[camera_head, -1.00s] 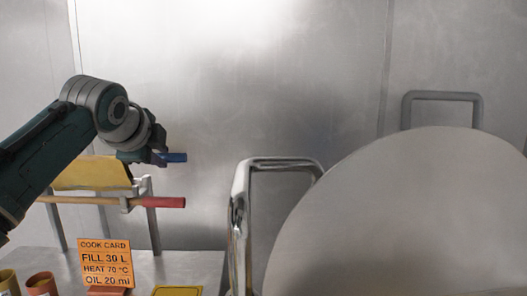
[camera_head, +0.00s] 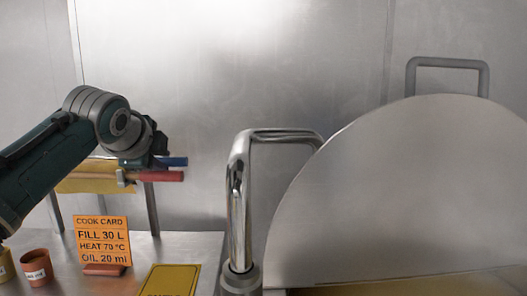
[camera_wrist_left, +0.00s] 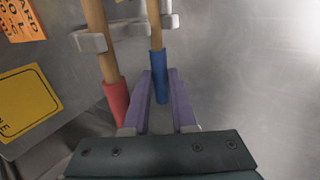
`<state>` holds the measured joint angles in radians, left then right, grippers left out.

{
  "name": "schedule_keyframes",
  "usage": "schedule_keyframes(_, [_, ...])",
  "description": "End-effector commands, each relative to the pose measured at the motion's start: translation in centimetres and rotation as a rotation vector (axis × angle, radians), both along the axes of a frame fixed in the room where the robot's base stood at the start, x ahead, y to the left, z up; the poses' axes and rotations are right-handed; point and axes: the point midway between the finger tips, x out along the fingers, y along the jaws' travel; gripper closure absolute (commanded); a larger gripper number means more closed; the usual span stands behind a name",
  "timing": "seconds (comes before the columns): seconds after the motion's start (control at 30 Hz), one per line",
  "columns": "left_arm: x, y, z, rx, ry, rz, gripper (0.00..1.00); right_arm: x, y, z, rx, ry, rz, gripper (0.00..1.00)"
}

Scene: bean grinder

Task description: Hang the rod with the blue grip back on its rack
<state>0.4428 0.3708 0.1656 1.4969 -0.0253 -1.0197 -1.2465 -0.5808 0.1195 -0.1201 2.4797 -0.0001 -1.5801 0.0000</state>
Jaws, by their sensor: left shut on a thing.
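My left gripper (camera_head: 152,161) is shut on the rod with the blue grip (camera_head: 177,161), over the rack (camera_head: 151,205) at the left. In the left wrist view the blue grip (camera_wrist_left: 160,85) lies between the purple fingers, its wooden shaft (camera_wrist_left: 155,25) running away beside a rack hook (camera_wrist_left: 170,21). I cannot tell whether the shaft rests in that hook. A rod with a red grip (camera_head: 168,176) lies in the neighbouring hook (camera_wrist_left: 90,42), just below the blue one in the head view. My right gripper is out of view.
A chrome pipe (camera_head: 238,200) and a large round lid (camera_head: 420,200) fill the right. A metal wall stands behind.

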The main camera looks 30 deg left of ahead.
Motion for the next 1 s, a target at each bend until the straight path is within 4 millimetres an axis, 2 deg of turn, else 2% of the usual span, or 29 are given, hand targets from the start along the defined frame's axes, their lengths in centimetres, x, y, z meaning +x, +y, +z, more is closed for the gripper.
schedule_keyframes(0.1, [-0.01, 0.02, 0.02, 0.001, 0.000, -0.001, 1.00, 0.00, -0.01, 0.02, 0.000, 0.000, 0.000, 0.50])
schedule_keyframes(0.13, [0.00, 0.01, 0.02, 0.001, 0.000, -0.001, 0.72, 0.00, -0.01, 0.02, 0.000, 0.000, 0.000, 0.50])
schedule_keyframes(0.4, [-0.01, 0.01, 0.01, 0.000, 0.001, 0.000, 0.42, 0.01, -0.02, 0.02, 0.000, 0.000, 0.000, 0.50])
schedule_keyframes(0.83, [-0.04, -0.02, -0.01, 0.000, 0.001, 0.000, 0.40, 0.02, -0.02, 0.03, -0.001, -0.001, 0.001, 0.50])
schedule_keyframes(1.0, [-0.72, -0.36, 0.53, 0.001, 0.001, -0.001, 0.40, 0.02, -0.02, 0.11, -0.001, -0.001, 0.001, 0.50])
